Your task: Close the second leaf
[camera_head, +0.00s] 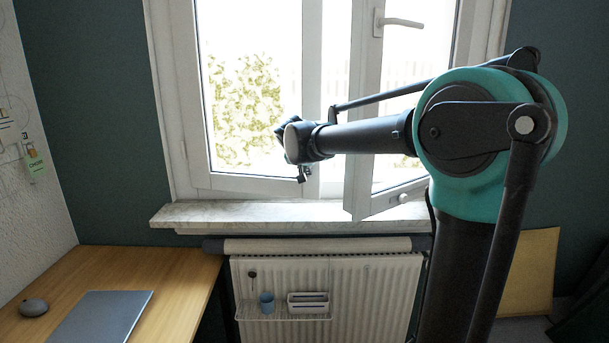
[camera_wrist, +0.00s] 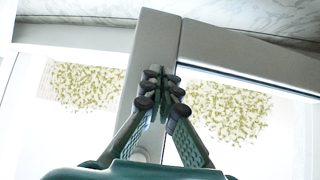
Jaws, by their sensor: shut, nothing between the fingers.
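The window has two leaves. The left leaf (camera_head: 248,184) sits flush in its frame. The right leaf (camera_head: 361,110) stands ajar, its lower left corner swung into the room over the sill. Its white handle (camera_head: 398,22) sits high on its left upright and points right. My gripper (camera_head: 301,172) is in front of the window's middle, left of the open leaf, and partly hidden by my wrist. In the wrist view my gripper (camera_wrist: 161,88) is shut and empty, fingertips together in front of a white upright (camera_wrist: 152,40). I cannot tell whether they touch it.
The marble sill (camera_head: 230,213) runs below the window, above a white radiator (camera_head: 380,285) with a small rack holding a blue cup (camera_head: 267,302). A wooden desk (camera_head: 180,290) with a grey laptop (camera_head: 100,318) stands at lower left. My arm covers part of the right leaf.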

